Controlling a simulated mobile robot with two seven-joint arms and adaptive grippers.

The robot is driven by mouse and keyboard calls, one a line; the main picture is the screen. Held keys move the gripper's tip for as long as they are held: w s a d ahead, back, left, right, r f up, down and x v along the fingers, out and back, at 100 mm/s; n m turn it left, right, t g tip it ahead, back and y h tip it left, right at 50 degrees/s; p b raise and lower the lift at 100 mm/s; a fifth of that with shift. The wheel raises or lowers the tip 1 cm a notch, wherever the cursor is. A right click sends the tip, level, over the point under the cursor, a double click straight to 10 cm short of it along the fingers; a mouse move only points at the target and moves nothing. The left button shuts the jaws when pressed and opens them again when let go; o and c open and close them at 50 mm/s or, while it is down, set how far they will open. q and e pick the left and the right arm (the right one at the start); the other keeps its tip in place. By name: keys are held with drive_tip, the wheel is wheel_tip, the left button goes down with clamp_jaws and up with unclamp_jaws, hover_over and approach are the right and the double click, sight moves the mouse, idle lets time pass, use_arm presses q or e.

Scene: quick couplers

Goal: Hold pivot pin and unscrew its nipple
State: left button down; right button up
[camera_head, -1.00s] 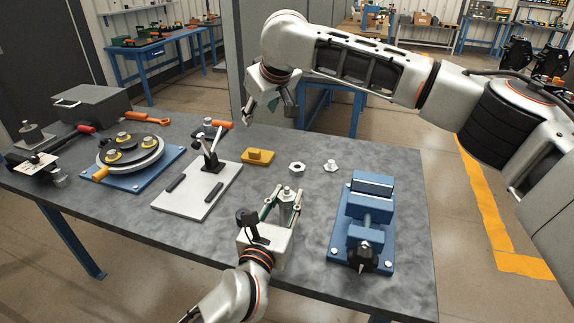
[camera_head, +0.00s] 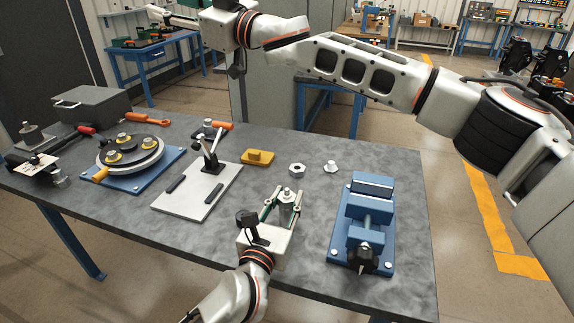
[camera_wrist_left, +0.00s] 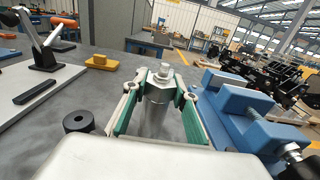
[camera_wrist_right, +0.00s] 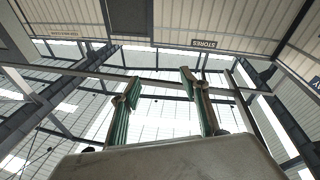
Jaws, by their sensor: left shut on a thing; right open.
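The pivot pin (camera_wrist_left: 156,112) is a grey metal cylinder standing upright between the green-padded fingers of my left gripper (camera_head: 286,205), which is shut on it over the table. Its nipple (camera_wrist_left: 162,68) is a small bright fitting on a hexagonal collar at the pin's top, above the fingertips; in the head view it is small (camera_head: 287,190). My right gripper (camera_wrist_right: 160,90) is open and empty, raised high and far from the pin.
A blue vise (camera_head: 366,210) stands to the right. A yellow block (camera_head: 257,157), a toggle clamp plate (camera_head: 190,203) and a round fixture (camera_head: 130,150) are to the left.

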drive_tip(key=s+a+f+n+g, duration=0.3)
drive_tip(key=s+f+n+g, duration=0.35)
drive_tip(key=s+g, duration=0.35)
drive_tip(key=m+h, duration=0.7)
drive_tip(key=h, duration=1.1)
hover_over(287, 189)
drive_tip(key=shift+t, duration=0.3)
wheel_tip(287, 189, down, 24)
drive_tip(key=shift+a+r, duration=0.1)
drive_tip(key=shift+r, duration=0.15)
drive_tip(key=shift+f, duration=3.95)
